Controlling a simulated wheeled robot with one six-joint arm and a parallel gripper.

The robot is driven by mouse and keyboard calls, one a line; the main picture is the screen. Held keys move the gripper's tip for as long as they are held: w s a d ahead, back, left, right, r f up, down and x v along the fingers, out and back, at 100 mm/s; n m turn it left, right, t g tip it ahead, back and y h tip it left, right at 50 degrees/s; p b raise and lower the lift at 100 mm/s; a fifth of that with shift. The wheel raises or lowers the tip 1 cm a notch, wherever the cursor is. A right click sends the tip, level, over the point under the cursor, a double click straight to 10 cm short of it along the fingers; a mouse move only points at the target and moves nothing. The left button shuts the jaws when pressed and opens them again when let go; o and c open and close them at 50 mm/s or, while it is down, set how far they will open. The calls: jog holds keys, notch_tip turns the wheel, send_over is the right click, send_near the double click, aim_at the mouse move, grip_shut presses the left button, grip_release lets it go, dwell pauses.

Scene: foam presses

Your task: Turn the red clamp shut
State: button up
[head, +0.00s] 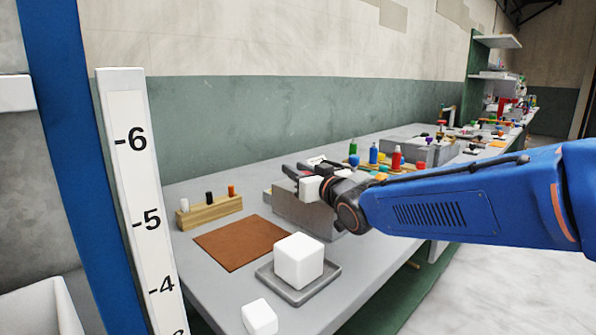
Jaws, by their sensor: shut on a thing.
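My gripper (309,183) reaches in from the right over the front end of a grey metal box (296,212). Its dark jaws are closed around a small white block (311,189), which shows between them. I cannot make out a red clamp; my gripper and wrist hide part of the box and what is on it.
A large white cube (299,260) sits on a dark tray (305,293), with another white block (259,318) in front. A brown mat (240,243) and a wooden peg rack (209,210) lie left. Blue (373,154) and green (353,147) bottles stand behind the arm.

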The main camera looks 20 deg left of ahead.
jog(key=shift+s+n+g+y, duration=0.1)
jog(key=shift+n+g+y, duration=0.2)
jog(key=shift+n+g, duration=0.15)
jog(key=o, duration=1.1)
jog(key=shift+c, duration=0.2)
jog(key=v, duration=1.7)
jog(key=shift+d, duration=0.2)
